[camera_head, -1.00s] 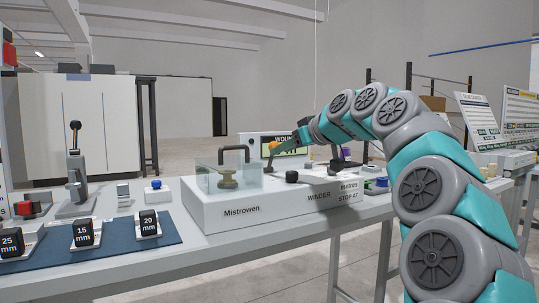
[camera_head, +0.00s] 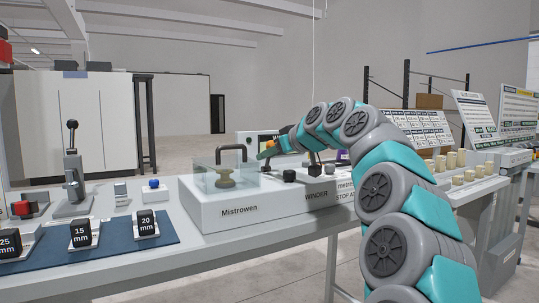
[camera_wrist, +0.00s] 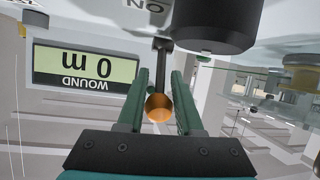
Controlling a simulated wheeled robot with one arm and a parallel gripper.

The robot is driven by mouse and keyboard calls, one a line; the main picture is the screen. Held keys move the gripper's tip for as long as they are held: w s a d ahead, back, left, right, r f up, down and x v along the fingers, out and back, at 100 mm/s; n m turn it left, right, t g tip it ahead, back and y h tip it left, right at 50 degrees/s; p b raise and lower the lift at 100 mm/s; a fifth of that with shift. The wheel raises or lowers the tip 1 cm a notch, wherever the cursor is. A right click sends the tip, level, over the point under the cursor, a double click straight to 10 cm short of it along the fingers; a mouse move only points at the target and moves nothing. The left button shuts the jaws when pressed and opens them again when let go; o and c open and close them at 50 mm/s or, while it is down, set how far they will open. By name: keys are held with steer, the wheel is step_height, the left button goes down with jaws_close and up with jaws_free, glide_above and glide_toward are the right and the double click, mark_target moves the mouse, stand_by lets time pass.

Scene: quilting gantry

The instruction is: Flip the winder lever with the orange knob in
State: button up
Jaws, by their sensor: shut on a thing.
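The winder lever's orange knob (camera_wrist: 159,107) sits between my gripper's two green fingers (camera_wrist: 159,92) in the wrist view. My gripper is shut on the knob. The lever's dark rod (camera_wrist: 163,62) runs from the knob up to its mount at the top of that view. In the head view a small patch of the orange knob (camera_head: 270,144) shows beside my gripper (camera_head: 266,153), behind the clear box. Most of the lever is hidden there. The white winder housing (camera_head: 245,212) bears the labels "Mistrowen" and "WINDER".
A display (camera_wrist: 86,67) reading "WOUND 0 m" appears inverted beside the lever. A black round knob (camera_wrist: 212,24) is close by. The clear box (camera_head: 205,178) with a black handle stands left of my gripper. A blue mat (camera_head: 110,236) with labelled blocks lies further left.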

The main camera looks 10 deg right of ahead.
jaws_close()
steer(key=shift+r, duration=0.35)
stand_by(1.7)
steer(key=o, duration=0.6)
jaws_free()
steer(key=shift+a, duration=0.1)
steer(key=shift+c, duration=0.2)
steer(key=shift+f, duration=0.2)
steer(key=shift+s, duration=0.1)
steer(key=shift+s+d, duration=0.2)
steer(key=v, duration=0.7)
steer(key=shift+s+b, duration=0.1)
steer(key=shift+b, duration=0.3)
